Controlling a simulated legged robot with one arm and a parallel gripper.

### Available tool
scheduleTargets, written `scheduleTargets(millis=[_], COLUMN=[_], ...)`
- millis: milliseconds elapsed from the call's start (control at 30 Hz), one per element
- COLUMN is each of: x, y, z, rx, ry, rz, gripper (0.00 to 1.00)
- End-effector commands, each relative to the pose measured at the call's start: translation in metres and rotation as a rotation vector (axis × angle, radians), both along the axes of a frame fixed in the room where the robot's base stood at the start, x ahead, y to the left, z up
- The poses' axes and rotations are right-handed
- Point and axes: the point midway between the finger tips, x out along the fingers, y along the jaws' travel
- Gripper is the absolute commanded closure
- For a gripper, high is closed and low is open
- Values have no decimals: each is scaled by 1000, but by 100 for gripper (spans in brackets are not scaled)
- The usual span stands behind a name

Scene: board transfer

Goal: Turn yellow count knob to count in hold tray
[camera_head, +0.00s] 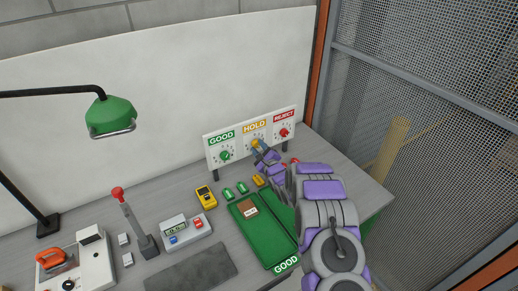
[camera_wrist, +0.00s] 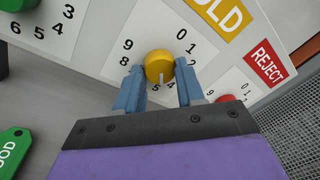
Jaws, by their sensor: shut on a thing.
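The yellow count knob (camera_wrist: 159,66) sits on the HOLD dial, with digits around it in the wrist view; it also shows in the head view (camera_head: 255,143). My gripper (camera_wrist: 159,80) is shut on the knob, one blue-grey finger on each side. A white mark on the knob points down, near the 5 and 4. The left finger covers some digits, and the right finger covers the 3. In the head view my gripper (camera_head: 260,148) reaches the panel. No hold tray can be made out; my arm covers the table's right part.
The panel (camera_head: 211,151) also carries a green GOOD knob (camera_head: 225,155) and a red REJECT knob (camera_head: 284,132). A green GOOD tray (camera_head: 268,254) holds a brown board (camera_head: 247,208). A mesh fence (camera_head: 440,90) is right.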

Motion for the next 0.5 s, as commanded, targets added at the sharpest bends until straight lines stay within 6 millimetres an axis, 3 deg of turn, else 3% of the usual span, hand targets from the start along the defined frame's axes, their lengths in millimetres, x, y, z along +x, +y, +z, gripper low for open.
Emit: scheduleTargets(millis=[500], x=[-1], y=[0], z=[-6], rx=[-406], ry=[-226], rz=[4], gripper=[92])
